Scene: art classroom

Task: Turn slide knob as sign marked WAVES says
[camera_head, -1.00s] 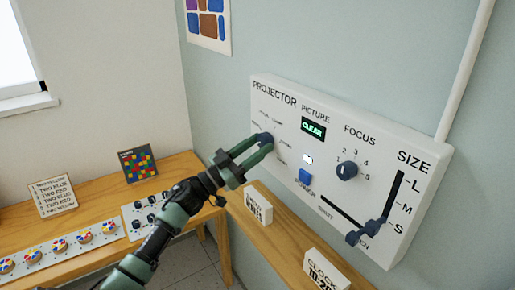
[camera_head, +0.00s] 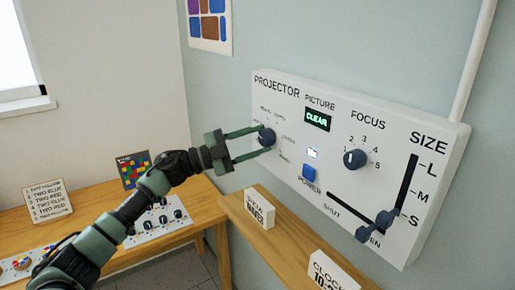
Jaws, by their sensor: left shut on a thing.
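The white projector panel (camera_head: 290,92) hangs on the wall at the right. Its slide knob (camera_head: 267,137) is a dark blue round knob at the panel's left, ringed by small labels too small to read. My left gripper (camera_head: 268,140) is shut on this knob, its two green fingers on either side of it. A small white sign (camera_head: 259,207) stands on the shelf below, its lower word hard to read; I cannot tell if it is the WAVES sign. My right gripper is not in view.
The panel also has a focus knob (camera_head: 355,159), a blue power button (camera_head: 309,173), a lit CLEAR display (camera_head: 317,119) and sliders at the right. A clock sign (camera_head: 331,272) stands on the wooden shelf (camera_head: 283,239). A table with cards and dials is at the left.

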